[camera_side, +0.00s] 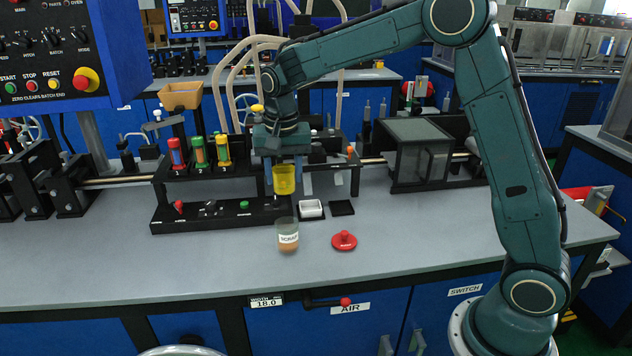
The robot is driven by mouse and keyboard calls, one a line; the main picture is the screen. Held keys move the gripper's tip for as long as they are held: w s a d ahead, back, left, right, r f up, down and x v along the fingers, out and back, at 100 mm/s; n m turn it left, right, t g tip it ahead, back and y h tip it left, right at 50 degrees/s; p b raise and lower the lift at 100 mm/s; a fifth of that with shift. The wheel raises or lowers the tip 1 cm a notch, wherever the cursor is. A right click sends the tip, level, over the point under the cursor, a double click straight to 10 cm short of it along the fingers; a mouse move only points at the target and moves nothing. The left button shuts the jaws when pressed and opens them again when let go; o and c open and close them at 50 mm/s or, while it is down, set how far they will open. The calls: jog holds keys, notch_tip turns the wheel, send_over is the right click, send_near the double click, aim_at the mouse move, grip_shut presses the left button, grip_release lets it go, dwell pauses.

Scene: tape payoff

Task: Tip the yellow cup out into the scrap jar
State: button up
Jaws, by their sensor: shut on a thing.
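The yellow cup (284,181) is held upright in my gripper (283,166), which is shut on it. The cup hangs in the air above the scrap jar (287,231), with a gap between them. The jar is a clear container with a white SCRAP label and some brownish material low inside. It stands on the grey bench, with its top uncovered. A red lid with a knob (344,240) lies on the bench to the right of the jar. What is inside the cup cannot be seen.
A black rack (200,172) with red, green and yellow tubes stands left of my gripper. A black base strip (215,213) with small knobs lies in front of it. A white tray (311,209) and a black pad (341,207) sit behind the jar.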

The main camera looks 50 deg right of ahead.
aim_at(284, 187)
jog(key=shift+d+f, duration=0.1)
jog(key=shift+f, duration=0.05)
jog(key=shift+f+t+y, duration=0.6)
jog(key=shift+t+y, duration=0.1)
jog(key=shift+f+t+y, duration=1.8)
jog(key=shift+f+t, duration=0.1)
jog(key=shift+f, duration=0.05)
jog(key=shift+f+m+t+y, duration=0.2)
jog(key=shift+f+t+y, duration=0.4)
jog(key=shift+t+y, duration=0.4)
jog(key=shift+f+m+t+y, duration=0.2)
jog(key=shift+f+t+y, duration=0.35)
jog(key=shift+t+y, duration=0.5)
jog(key=shift+f+m+t+y, duration=0.2)
jog(key=shift+f+t+y, duration=0.4)
jog(key=shift+t+y, duration=0.4)
jog(key=shift+t, duration=0.35)
jog(key=shift+r, duration=0.15)
jog(key=shift+r, duration=2.35)
